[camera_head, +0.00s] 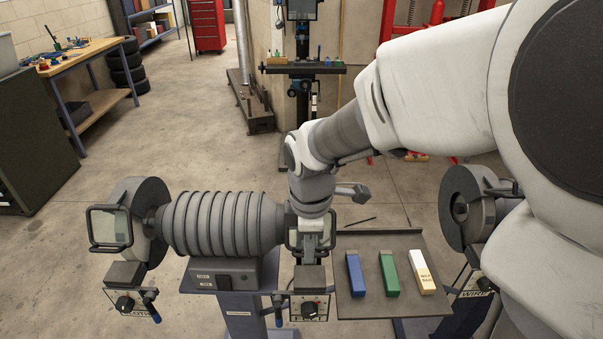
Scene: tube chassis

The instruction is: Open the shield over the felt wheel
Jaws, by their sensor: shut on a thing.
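My gripper (313,240) points down at the right end of a grey ribbed motor (222,222). It is shut on the framed shield (292,239) there, or on its edge; my wrist hides the exact contact. The wheel behind this shield is mostly hidden by my wrist, and the label on the box below it (309,306) is too small to read. How far this shield is tilted cannot be told. A similar framed shield (109,228) stands before the wheel at the motor's left end, over a box with a partly readable label.
A tray (385,241) with blue (355,274), green (389,274) and white-yellow (421,272) bars lies right of my gripper. Further right is a wheel (462,207) with a label reading WIRE. A drill press (303,68) stands behind; open floor lies at left.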

